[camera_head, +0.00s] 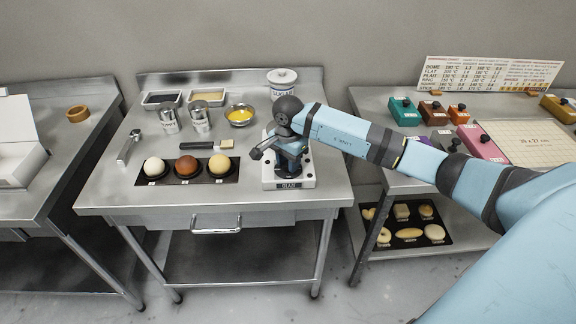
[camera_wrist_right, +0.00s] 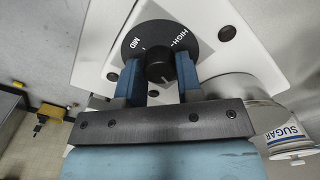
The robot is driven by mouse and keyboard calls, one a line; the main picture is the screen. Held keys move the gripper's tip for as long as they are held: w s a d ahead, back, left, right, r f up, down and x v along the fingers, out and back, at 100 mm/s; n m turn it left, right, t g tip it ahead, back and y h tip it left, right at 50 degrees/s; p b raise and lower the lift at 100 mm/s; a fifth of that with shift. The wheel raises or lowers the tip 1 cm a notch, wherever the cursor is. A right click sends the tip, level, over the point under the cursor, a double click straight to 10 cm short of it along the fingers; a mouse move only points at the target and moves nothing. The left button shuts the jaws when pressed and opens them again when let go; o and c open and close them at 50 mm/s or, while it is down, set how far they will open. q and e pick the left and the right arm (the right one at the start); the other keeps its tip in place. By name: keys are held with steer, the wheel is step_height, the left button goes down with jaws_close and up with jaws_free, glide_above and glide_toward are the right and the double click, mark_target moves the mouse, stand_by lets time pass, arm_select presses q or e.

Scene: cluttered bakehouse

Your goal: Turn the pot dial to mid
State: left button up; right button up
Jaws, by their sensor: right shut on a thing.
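The pot dial (camera_wrist_right: 160,45) is a black round dial with a raised knob, on a white unit; the labels MID and HIGH show on its face in the right wrist view. My right gripper (camera_wrist_right: 160,80) has its blue fingers on either side of the knob and is shut on it. In the head view, the white unit (camera_head: 302,182) stands at the right of the middle steel table, and my right gripper (camera_head: 285,160) is over it, hiding the dial. My left gripper is in neither view.
On the middle table (camera_head: 110,199) are a black tray with several dough balls, a brush (camera_head: 222,144), two metal shakers, a bowl of yellow liquid (camera_head: 240,115) and a sugar jar (camera_head: 282,82) behind my right arm. The right table holds several coloured blocks.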

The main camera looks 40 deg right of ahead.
steer(key=m+b, duration=0.1)
steer(key=m, duration=0.2)
steer(key=shift+m, duration=0.3)
steer(key=m+b, duration=0.1)
steer(key=m, duration=0.1)
steer(key=shift+m, duration=0.4)
steer(key=m, duration=0.3)
steer(key=shift+m+b, duration=0.3)
steer(key=shift+b, duration=0.05)
steer(key=m, duration=0.5)
steer(key=shift+b, duration=0.3)
steer(key=m, duration=0.8)
steer(key=shift+r+m, duration=0.1)
steer(key=shift+m, duration=0.2)
steer(key=m+p, duration=0.1)
steer(key=m, duration=0.3)
steer(key=shift+w+m, duration=0.1)
steer(key=shift+m, duration=1.9)
steer(key=shift+p, duration=0.3)
